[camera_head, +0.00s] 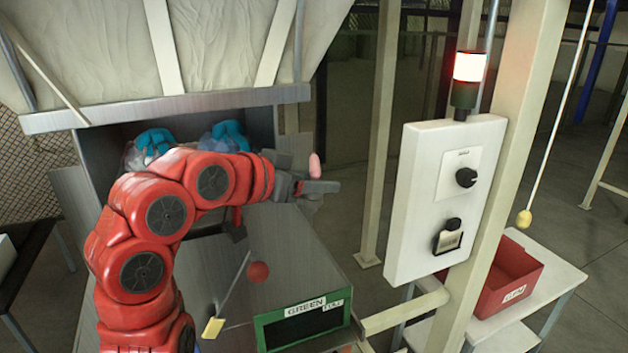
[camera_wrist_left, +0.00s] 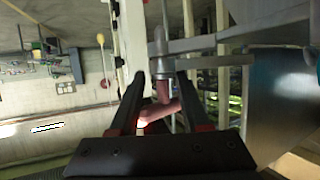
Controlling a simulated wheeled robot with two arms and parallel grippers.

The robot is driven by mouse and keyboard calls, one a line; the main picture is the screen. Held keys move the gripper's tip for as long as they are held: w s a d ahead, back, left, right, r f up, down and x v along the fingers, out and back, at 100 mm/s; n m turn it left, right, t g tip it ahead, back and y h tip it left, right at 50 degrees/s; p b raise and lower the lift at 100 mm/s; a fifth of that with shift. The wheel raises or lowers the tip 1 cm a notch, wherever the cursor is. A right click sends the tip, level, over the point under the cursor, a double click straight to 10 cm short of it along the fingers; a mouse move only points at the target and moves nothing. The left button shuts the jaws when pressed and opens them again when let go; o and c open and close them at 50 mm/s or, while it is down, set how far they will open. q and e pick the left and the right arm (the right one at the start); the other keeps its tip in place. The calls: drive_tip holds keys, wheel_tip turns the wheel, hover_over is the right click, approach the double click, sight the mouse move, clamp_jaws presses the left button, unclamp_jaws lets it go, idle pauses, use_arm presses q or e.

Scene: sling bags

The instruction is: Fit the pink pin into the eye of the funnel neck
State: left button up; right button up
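The pink pin (camera_head: 314,163) is a small rounded rod, up in the air at the tip of my left gripper (camera_head: 312,184). In the left wrist view, pink (camera_wrist_left: 158,110) shows between the two fingers, next to a grey cylinder with a reddish end (camera_wrist_left: 162,88). My left gripper appears shut on the pin, with nothing else supporting it. I cannot make out the funnel neck or its eye for certain; a pale hopper (camera_head: 230,45) stands at the upper left. My right gripper is not in view.
A white control box (camera_head: 445,195) on a cream post stands to the right, under a lit red lamp (camera_head: 469,67). A green-framed bin (camera_head: 303,318) is below the arm. Blue bundles (camera_head: 155,141) lie under the hopper. A red crate (camera_head: 508,278) sits on a white table.

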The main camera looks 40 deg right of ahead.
use_arm(q)
drive_tip(key=shift+f, duration=0.15)
drive_tip(key=shift+w+a, duration=0.1)
drive_tip(key=shift+w, duration=0.1)
drive_tip(key=shift+a, duration=0.25)
drive_tip(key=b+v, duration=0.3)
drive_tip(key=v, duration=1.4)
drive_tip(key=shift+s+d+r+b, duration=0.2)
drive_tip(key=shift+s+r+b, duration=0.1)
drive_tip(key=shift+b, duration=0.1)
